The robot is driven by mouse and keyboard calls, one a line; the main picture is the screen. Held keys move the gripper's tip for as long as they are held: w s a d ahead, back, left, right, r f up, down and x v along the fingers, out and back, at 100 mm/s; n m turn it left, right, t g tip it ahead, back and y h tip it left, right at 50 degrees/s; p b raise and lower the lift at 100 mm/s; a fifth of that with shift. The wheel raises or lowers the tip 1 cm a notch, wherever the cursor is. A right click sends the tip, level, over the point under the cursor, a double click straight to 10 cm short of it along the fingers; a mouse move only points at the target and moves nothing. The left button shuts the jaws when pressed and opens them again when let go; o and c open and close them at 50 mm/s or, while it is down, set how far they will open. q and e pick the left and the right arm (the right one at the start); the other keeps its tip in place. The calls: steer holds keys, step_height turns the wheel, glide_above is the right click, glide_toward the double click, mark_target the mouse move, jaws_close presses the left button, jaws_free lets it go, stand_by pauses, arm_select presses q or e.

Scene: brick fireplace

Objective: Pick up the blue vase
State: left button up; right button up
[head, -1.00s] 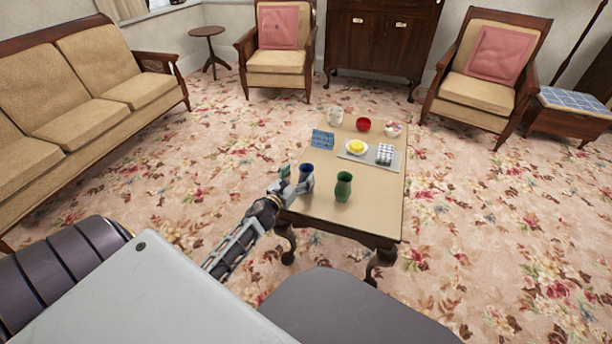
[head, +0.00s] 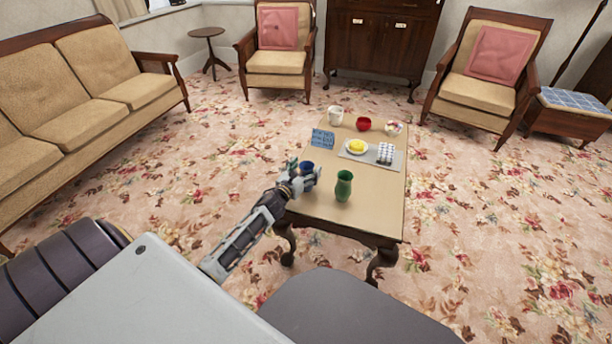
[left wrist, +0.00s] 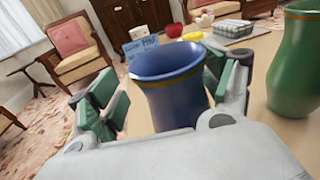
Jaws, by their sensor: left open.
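The blue vase (head: 307,167) stands at the near left edge of the table (head: 325,208). My left gripper (head: 306,174) is open at the vase and hides its lower part in the head view. In the left wrist view, the blue vase (left wrist: 172,92) is upright between the spread green-padded fingers of my left gripper (left wrist: 170,95), with its wide gold-lined rim facing me. Whether the fingers touch it I cannot tell. The green vase (head: 343,186) stands just right of it, and it also shows at the right of the left wrist view (left wrist: 297,68). My right gripper is out of view.
Behind the vases are a blue box (head: 322,138), a tray (head: 358,157) with a yellow item (head: 356,146), a red bowl (head: 363,124), a white mug (head: 335,115) and a patterned bowl (head: 394,128). The table's right front is bare. A sofa (head: 90,85) stands left.

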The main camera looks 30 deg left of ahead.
arm_select(q)
steer(key=shift+w, duration=0.1)
stand_by(0.4)
steer(key=shift+c, duration=0.6)
steer(key=c, duration=1.1)
steer(key=shift+c, duration=0.2)
steer(key=shift+r, duration=0.1)
